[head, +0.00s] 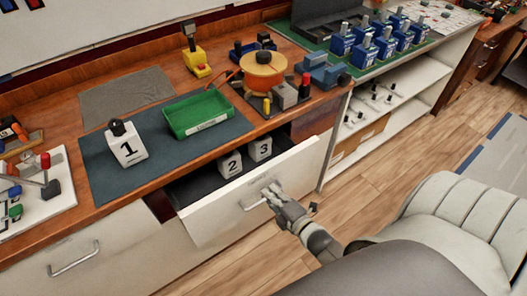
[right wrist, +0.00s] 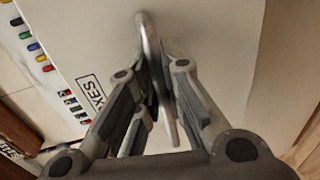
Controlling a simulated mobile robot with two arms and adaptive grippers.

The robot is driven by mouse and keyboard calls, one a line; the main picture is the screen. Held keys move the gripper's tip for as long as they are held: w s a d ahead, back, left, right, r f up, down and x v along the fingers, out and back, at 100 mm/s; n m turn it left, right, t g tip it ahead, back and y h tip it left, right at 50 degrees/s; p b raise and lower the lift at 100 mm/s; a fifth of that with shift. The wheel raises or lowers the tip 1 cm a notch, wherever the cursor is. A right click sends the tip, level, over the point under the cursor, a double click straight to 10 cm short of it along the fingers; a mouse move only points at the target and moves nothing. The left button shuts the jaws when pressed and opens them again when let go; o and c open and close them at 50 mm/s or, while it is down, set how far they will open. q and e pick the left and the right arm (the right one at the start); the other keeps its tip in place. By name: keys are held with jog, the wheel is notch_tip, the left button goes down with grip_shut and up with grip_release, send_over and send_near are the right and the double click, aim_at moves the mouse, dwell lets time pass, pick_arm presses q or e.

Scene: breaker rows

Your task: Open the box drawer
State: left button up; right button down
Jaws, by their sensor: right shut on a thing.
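The box drawer (head: 222,217) is pulled out below the wooden worktop, and its inside shows. Its white front fills much of the right wrist view (right wrist: 225,50), with a partly visible label ending in "XES". Two white blocks stand in it, block 2 (head: 230,165) and block 3 (head: 260,149). My right gripper (head: 272,192) is at the metal drawer handle (head: 252,206), shut on it. In the right wrist view the fingers close around the handle bar (right wrist: 148,45). My left gripper is not in view.
On the worktop are a dark mat (head: 100,181) with block 1 (head: 127,144) and a green tray (head: 199,114). An orange round device (head: 263,72) stands farther right. Another closed drawer (head: 100,262) is at the lower left. Wooden floor (head: 375,160) lies to the right.

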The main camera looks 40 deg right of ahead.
jog(key=f+p+v, duration=0.1)
jog(key=f+v, duration=0.1)
jog(key=v, duration=1.1)
jog(key=shift+s+f+p, duration=0.3)
jog(key=shift+s+f, duration=0.1)
jog(key=shift+s, duration=0.15)
jog(key=c, duration=1.5)
grip_release()
jog(key=v, duration=1.2)
jog(key=shift+w, duration=0.1)
